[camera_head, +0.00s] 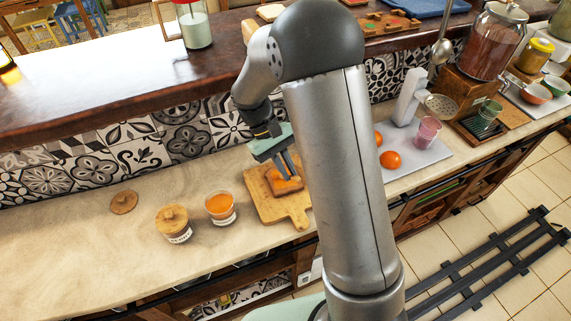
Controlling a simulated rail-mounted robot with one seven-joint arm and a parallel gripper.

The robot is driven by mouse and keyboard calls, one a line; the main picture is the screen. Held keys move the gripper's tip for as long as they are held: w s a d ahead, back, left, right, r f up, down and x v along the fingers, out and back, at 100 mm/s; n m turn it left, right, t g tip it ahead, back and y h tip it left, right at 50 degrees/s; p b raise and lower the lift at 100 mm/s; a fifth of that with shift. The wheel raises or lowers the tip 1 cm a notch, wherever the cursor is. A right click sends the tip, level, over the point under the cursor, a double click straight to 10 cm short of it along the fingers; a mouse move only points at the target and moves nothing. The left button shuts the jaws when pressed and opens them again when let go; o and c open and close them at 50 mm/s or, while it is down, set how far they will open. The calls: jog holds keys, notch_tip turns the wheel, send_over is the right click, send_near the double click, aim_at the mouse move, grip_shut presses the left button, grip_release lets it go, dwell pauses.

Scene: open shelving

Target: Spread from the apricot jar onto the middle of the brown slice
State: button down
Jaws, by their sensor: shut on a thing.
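The brown slice (279,188) lies on a wooden cutting board (264,209) on the counter. An orange-brown tone shows on its top; I cannot tell how much of that is spread. An open glass jar of orange filling (221,207), with a pale label, stands just left of the board; it looks like the apricot jar. My gripper (287,168) points down over the slice, its fingers close together on a thin thing that I cannot make out clearly. Whether that thing touches the slice is hard to tell. My arm covers the area right of the board.
A jar with a wooden lid (173,223) stands left of the open jar, and a loose round lid (124,202) lies farther left. Oranges (390,159) and a pink glass (428,132) are to the right. The counter's left end is clear. A tiled wall rises behind.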

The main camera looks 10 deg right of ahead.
dwell(0.5)
jog(key=shift+w, duration=0.7)
jog(key=shift+r+p, duration=0.6)
jog(key=shift+p, duration=0.05)
notch_tip(320, 180, up, 5)
dwell(0.4)
jog(key=shift+f, duration=0.1)
dwell(0.4)
